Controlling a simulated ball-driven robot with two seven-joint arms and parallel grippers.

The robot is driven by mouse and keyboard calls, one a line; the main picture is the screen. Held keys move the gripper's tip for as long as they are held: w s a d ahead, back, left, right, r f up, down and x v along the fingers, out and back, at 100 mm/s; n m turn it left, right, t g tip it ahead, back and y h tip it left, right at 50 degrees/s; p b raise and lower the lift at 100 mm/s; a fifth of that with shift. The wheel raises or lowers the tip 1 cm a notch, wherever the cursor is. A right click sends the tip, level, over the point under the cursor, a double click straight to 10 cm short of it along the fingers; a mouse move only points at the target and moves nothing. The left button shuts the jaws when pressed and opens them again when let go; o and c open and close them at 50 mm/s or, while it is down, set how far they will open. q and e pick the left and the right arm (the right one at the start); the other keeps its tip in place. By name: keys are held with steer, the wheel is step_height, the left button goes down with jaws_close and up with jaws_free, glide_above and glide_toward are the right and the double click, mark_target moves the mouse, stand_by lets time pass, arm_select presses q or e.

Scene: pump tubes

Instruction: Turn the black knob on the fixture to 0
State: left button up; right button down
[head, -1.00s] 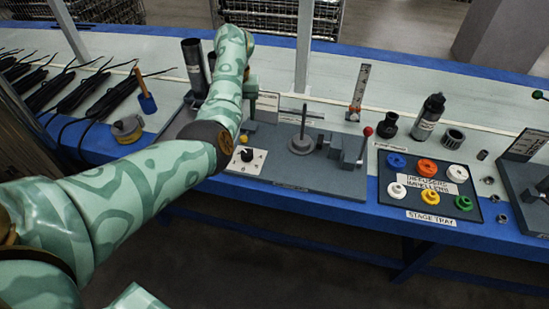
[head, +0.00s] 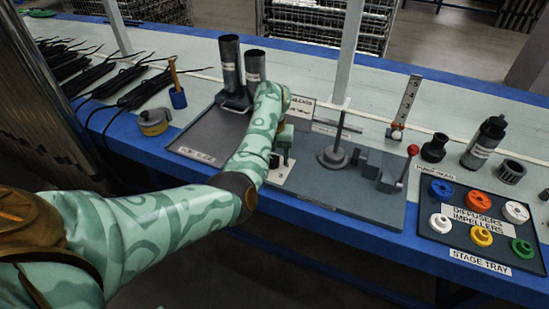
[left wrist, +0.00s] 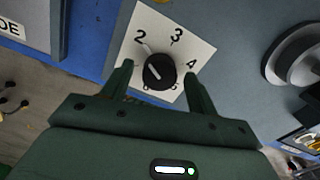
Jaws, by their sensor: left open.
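The black knob (left wrist: 159,71) sits on a square white dial plate (left wrist: 184,48) with printed numbers. In the left wrist view 2, 3 and 4 are readable; the lower numbers are partly covered. A pale pointer line on the knob slants toward the upper left; I cannot tell its exact setting. My left gripper (left wrist: 159,72) is open, with one finger on each side of the knob; whether they touch it is unclear. In the head view my green left gripper (head: 284,150) is over the white dial plate (head: 281,174), beside the dark knob (head: 274,160). My right gripper is not seen.
The grey fixture (head: 350,205) carries an upright post (head: 338,130) and a red-ball lever (head: 412,150) right of the dial. Two dark tubes (head: 231,65) stand behind left. A stage tray (head: 440,240) with coloured rings lies at right.

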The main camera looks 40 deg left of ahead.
arm_select(q)
steer(key=shift+c, duration=0.3)
steer(key=c, duration=0.9)
steer(key=shift+c, duration=0.2)
